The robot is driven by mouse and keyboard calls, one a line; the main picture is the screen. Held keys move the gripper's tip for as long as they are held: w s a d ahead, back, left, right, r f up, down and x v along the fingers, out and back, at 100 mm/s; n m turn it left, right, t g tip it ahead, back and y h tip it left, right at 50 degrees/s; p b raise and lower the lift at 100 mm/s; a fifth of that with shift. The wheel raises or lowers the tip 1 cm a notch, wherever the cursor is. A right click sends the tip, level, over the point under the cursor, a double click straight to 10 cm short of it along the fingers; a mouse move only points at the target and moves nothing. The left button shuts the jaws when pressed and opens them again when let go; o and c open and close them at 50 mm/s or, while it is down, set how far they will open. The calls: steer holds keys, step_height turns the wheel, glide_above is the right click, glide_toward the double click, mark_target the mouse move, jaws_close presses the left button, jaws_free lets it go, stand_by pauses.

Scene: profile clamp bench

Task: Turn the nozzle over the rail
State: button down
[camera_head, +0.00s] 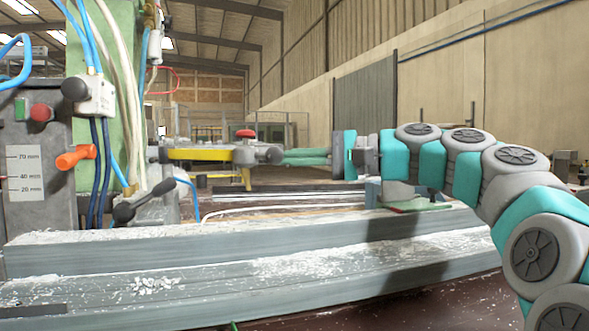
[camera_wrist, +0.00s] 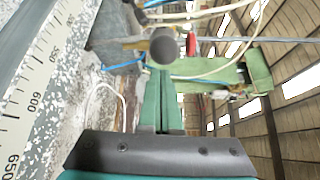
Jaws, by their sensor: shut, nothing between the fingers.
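A yellow swing arm (camera_head: 200,154) reaches right from the green column, with a red knob on top. A yellow nozzle (camera_head: 246,179) points down from its outer part, beyond the long grey rail (camera_head: 250,236) in the picture. The arm ends in a round grey knob (camera_head: 274,154). My gripper (camera_head: 287,156) comes in level from the right, its green fingers shut and empty, tips at or close to this knob. In the wrist view the knob (camera_wrist: 163,45) lies right ahead of the shut fingers (camera_wrist: 160,75); whether they touch I cannot tell.
A clamp lever (camera_head: 143,200) with black knobs stands at the rail's left. Hoses (camera_head: 110,60) hang along the green column (camera_head: 88,130). A grey control box (camera_head: 35,150) has an orange handle (camera_head: 76,156). Pale chips lie on the rail. Space above its middle is clear.

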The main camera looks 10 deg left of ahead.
steer(key=shift+s+d+r, duration=0.1)
steer(key=shift+s+d, duration=0.05)
steer(key=shift+s, duration=0.25)
steer(key=shift+s, duration=0.15)
